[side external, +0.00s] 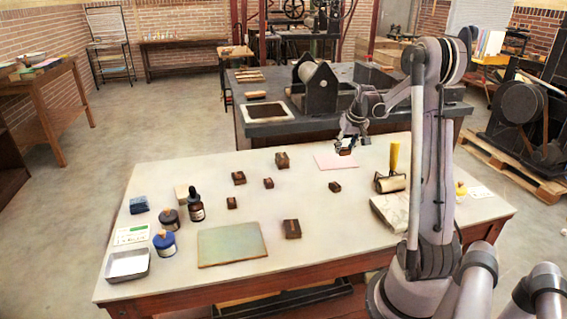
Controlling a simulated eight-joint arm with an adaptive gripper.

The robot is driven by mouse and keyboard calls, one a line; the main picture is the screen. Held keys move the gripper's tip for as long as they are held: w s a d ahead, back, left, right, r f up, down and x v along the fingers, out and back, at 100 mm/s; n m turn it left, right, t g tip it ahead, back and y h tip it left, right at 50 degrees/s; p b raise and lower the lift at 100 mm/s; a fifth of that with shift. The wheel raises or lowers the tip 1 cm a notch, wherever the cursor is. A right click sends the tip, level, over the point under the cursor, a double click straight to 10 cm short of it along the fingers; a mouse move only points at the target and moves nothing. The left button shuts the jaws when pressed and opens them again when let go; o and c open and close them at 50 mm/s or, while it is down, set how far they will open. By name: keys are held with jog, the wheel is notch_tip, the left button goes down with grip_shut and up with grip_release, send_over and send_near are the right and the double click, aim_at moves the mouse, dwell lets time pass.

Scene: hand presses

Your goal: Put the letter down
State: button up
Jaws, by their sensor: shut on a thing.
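My gripper (347,141) is over the far side of the white work table, shut on a small block, the letter (346,151). Its face looks pale and its edge dark, but it is too small to read. The letter appears to be above or at the far right edge of a pink sheet (325,162); I cannot tell whether it touches the sheet or table. Several other dark brown letter blocks stand apart on the table, such as one left of the sheet (282,160) and one in front of it (335,187).
On the table (330,225) are a greenish plate (232,244), a roller with a yellow handle (392,182), a stone slab (391,212), a dropper bottle (195,206), ink jars (165,243) and a metal tray (127,264). A dark press bench (290,125) stands behind. The table's middle has free room.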

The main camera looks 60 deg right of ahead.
send_over(330, 162)
jog(key=s+a, duration=0.1)
notch_tip(330, 162, down, 3)
jog(key=shift+f, duration=3.9)
jog(key=shift+f, duration=0.1)
jog(key=o, duration=0.9)
jog(key=shift+s, duration=0.1)
